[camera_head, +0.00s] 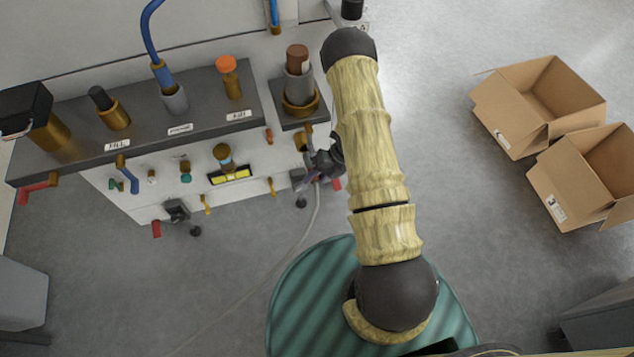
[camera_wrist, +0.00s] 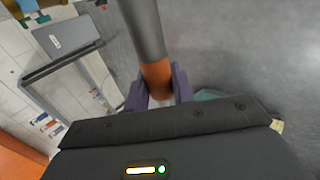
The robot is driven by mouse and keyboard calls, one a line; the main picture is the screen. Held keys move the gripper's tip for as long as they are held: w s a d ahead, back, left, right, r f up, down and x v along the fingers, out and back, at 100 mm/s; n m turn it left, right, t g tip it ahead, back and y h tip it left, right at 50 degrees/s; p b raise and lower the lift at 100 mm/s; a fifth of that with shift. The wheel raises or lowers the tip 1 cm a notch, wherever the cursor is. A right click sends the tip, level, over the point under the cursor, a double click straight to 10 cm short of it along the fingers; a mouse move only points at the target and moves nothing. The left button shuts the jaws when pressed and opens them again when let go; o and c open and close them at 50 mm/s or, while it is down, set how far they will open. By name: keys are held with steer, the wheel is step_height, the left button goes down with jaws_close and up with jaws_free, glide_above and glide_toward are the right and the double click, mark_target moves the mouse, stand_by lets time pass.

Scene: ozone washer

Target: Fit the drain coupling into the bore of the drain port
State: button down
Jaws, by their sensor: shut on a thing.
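My gripper (camera_wrist: 160,100) has its two purple fingers closed around the orange-brown end of a dark grey cylinder, which I take to be the drain coupling (camera_wrist: 147,35). The cylinder runs up out of the top of the wrist view. No bore shows clearly as the drain port. A brass ring (camera_head: 302,106) on the right-hand block surrounds a grey body with a brown top; I cannot tell if it is the port.
The bench's dark top (camera_head: 60,150) carries a black-and-brass unit (camera_head: 50,128), a blue-hosed grey fitting (camera_head: 175,98) and an orange-capped brass piece (camera_head: 229,78). Handles and small fittings stick out from its white front. Two open cardboard boxes (camera_head: 530,115) stand right; floor between is clear.

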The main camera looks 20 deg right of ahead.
mark_target(309, 160)
steer(key=shift+w, duration=0.65)
steer(key=shift+p, duration=0.6)
stand_by(1.2)
steer(key=shift+w+b, duration=0.4)
steer(key=shift+w, duration=2.4)
stand_by(0.3)
steer(key=c, duration=1.1)
jaws_free()
steer(key=shift+r, duration=0.1)
steer(key=p+v, duration=0.3)
steer(key=v, duration=1.4)
steer(key=shift+d, duration=0.15)
